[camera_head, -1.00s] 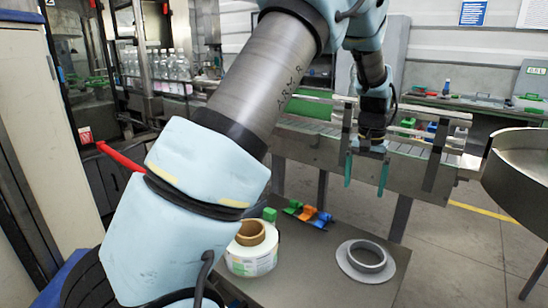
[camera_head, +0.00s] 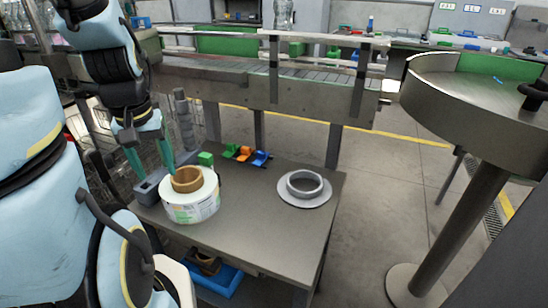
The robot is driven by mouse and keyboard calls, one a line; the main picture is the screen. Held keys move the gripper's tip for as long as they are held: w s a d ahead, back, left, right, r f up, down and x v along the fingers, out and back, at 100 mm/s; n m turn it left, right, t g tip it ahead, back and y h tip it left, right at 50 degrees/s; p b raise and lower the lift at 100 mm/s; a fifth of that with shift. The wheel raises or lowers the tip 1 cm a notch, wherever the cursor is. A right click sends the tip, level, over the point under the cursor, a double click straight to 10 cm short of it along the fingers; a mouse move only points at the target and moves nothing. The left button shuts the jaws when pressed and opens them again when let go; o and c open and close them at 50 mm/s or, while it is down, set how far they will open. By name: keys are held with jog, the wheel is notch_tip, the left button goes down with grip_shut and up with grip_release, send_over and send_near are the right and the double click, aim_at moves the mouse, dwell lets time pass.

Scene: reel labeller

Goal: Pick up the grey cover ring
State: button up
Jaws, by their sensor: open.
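The grey cover ring (camera_head: 304,189) lies flat on the right part of the grey table (camera_head: 262,240), its raised collar facing up. My gripper (camera_head: 153,170) points down at the left, its two green fingers apart with nothing seen between them. It is left of the ring, close to the label reel in the picture. The ring is fully in view and nothing touches it.
A white label reel (camera_head: 193,207) with a brown core stands on the table's left. Small green, orange and blue clips (camera_head: 244,154) lie at the back edge. A conveyor (camera_head: 250,85) runs behind, and a round metal table (camera_head: 470,95) stands right. The tabletop between reel and ring is clear.

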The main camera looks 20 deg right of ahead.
jog(key=w+d+f, duration=0.1)
jog(key=d, duration=0.1)
jog(key=w+d+n+b, duration=0.1)
jog(key=w+d, duration=0.1)
jog(key=d, duration=0.1)
jog(key=w+d+f+n, duration=0.1)
jog(key=w+d, duration=0.1)
jog(key=shift+d+f+g+b, duration=0.25)
jog(key=shift+f+g+b, duration=0.1)
jog(key=shift+g+b, duration=0.05)
jog(key=shift+c, duration=1.1)
jog(key=n+b, duration=0.3)
jog(key=n, duration=0.2)
send_over(294, 190)
jog(key=shift+g, duration=0.4)
jog(key=f, duration=1.2)
jog(key=shift+w+d+f, duration=0.2)
jog(key=shift+d+f, duration=0.05)
jog(key=shift+s+a+f+p, duration=0.1)
jog(key=shift+f+p, duration=0.6)
jog(key=shift+f, duration=0.8)
jog(key=shift+s+a+f+p, duration=0.1)
jog(key=shift+f+p, duration=0.6)
jog(key=shift+f, duration=0.8)
grip_shut()
jog(key=shift+d, duration=0.1)
